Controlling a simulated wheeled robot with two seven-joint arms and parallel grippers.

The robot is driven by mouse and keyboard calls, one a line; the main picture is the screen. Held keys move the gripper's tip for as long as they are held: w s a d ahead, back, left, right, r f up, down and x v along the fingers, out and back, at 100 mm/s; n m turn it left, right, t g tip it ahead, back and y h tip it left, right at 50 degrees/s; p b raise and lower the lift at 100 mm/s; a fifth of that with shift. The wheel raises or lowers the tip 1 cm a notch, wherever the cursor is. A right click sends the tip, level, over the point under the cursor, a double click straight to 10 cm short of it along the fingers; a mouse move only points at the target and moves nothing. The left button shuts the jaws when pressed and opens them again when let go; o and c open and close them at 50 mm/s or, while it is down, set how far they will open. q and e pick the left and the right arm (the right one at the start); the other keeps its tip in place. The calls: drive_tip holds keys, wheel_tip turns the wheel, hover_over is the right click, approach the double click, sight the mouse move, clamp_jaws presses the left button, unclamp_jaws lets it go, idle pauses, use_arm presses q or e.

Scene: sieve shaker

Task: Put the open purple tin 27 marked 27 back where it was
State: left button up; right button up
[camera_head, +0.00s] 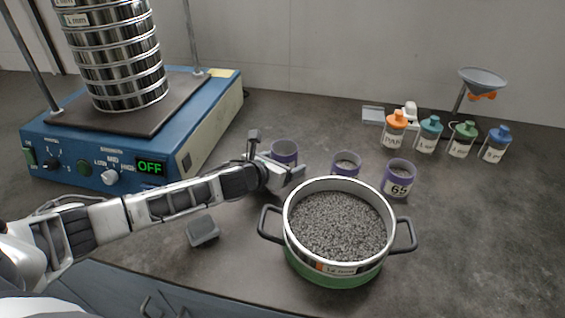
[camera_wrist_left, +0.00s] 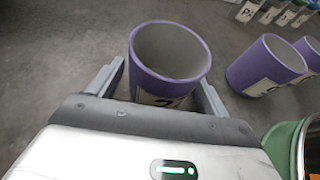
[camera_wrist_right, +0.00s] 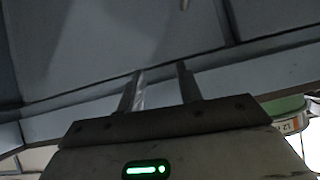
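A purple open tin (camera_head: 286,155) stands on the bench, left of two other purple tins. In the left wrist view the same tin (camera_wrist_left: 160,82) shows a grey, empty-looking inside and a label with a 2; the rest of the label is hidden by my gripper. My left gripper (camera_head: 275,158) is open, with one finger on each side of this tin. A narrow gap shows at the left finger; contact at the right finger is unclear. My right gripper (camera_wrist_right: 158,88) is open and empty, low by the bench front, and out of the head view.
A middle purple tin (camera_head: 346,158) and a tin marked 65 (camera_head: 399,178) stand to the right. A green pot (camera_head: 335,272) of grey grains is in front. The blue shaker (camera_head: 110,170) reads OFF. A dark grey block (camera_head: 203,230) and several capped bottles (camera_head: 428,135) stand on the bench.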

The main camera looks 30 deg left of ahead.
use_arm(q)
drive_tip(key=shift+r, duration=0.25)
drive_tip(key=v, duration=1)
drive_tip(key=shift+s+a+f, duration=0.1)
drive_tip(key=shift+s+a, duration=0.05)
drive_tip(key=shift+s, duration=0.25)
drive_tip(key=shift+s+r, duration=0.3)
drive_tip(key=shift+s, duration=0.25)
drive_tip(key=shift+r, duration=0.1)
